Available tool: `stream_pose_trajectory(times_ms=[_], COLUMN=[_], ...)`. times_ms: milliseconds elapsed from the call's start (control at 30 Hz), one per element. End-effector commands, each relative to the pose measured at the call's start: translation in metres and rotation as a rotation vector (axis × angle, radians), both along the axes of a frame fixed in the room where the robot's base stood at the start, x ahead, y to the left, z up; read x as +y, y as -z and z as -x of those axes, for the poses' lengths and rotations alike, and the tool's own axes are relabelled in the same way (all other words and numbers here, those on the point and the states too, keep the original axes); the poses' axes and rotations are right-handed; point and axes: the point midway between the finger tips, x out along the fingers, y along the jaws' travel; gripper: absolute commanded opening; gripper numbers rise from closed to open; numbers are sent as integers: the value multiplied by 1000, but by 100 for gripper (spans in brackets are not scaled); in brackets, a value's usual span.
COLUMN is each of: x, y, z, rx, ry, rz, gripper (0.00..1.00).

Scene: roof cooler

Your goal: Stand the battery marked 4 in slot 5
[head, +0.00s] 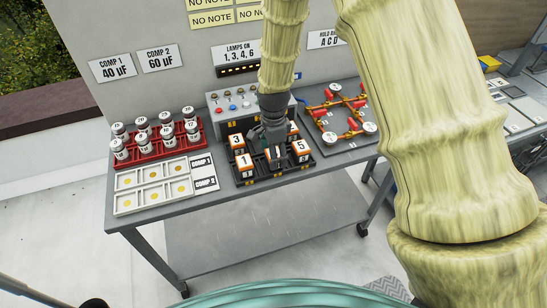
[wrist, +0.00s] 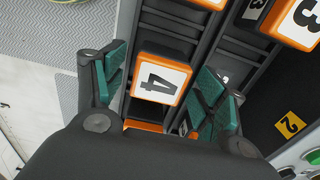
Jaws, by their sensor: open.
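The battery marked 4 (wrist: 158,78), orange with a white numbered face, lies between the green-padded fingers of my gripper (wrist: 162,85) in the wrist view. The gripper is open, with a small gap on each side of the battery. In the head view my gripper (head: 273,143) is over the middle of the dark battery rack (head: 273,178) and mostly hides the battery there. A yellow slot label 2 (wrist: 290,125) shows in the wrist view. I cannot make out a slot label 5.
A control box (head: 225,103) stands close behind the rack. A red rack of cylinders (head: 158,146) and a white tray (head: 125,203) are on the left of the table. A board with red-handled valves (head: 335,138) is on the right. Batteries adjoin the gripper closely.

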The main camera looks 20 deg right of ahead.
Motion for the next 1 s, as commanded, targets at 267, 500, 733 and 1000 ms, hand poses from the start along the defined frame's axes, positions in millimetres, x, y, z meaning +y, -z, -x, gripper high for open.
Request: stream_pose_trajectory(times_ms=[267, 500, 733, 1000], x=[0, 0, 0, 0], y=[-34, -65, -89, -100], z=[0, 0, 0, 0], rx=[-3, -2, -2, 0], ry=[0, 1, 1, 1], rz=[1, 1, 1, 0], gripper=[71, 71, 71, 71])
